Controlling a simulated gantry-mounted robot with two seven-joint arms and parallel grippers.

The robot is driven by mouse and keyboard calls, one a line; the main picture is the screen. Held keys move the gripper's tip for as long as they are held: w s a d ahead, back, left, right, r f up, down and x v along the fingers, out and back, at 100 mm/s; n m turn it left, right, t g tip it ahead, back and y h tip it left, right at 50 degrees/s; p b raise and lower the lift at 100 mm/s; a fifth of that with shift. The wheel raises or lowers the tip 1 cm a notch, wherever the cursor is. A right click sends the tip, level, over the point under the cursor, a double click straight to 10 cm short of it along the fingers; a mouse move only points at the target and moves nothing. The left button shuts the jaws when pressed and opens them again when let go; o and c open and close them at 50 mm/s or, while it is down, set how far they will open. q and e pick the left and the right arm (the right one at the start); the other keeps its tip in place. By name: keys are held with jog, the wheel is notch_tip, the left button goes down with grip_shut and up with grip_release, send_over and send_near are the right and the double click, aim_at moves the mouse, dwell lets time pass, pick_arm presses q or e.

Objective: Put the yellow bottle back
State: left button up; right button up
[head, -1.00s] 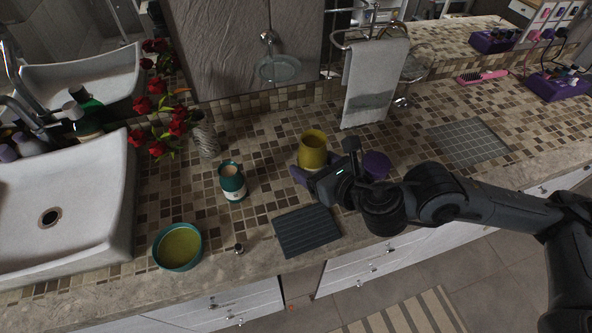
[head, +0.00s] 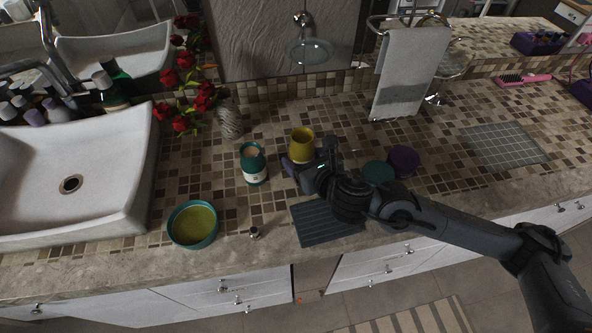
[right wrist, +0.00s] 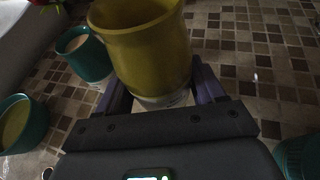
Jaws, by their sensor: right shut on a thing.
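The yellow bottle (head: 302,143) looks like an open-topped mustard cup with a pale lower band. It also fills the upper middle of the right wrist view (right wrist: 145,50). My right gripper (head: 304,164) is shut on its lower part, with a purple finger on each side. The bottle is about upright, over the middle of the tiled counter (head: 265,215). Its base is hidden, and I cannot tell whether it touches the counter. My left gripper is not in view.
A teal bottle (head: 254,165) stands just left of the held bottle. A teal bowl (head: 193,226) and small metal piece (head: 254,232) are at front left. A dark mat (head: 325,224) lies in front. Teal (head: 378,172) and purple (head: 403,160) round containers stand right of my gripper.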

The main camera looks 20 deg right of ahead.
jog(key=shift+w+a+f, duration=0.3)
jog(key=shift+w+f, duration=0.05)
jog(key=shift+w, duration=0.15)
jog(key=shift+w+a+f, duration=0.25)
jog(key=shift+w+f, duration=0.05)
jog(key=shift+w, duration=0.15)
notch_tip(320, 180, down, 4)
jog(key=shift+r+b, duration=0.2)
jog(key=shift+b, duration=0.8)
jog(key=shift+f, duration=0.3)
jog(key=shift+f, duration=0.1)
jog(key=o, duration=1.2)
jog(key=shift+o, duration=0.2)
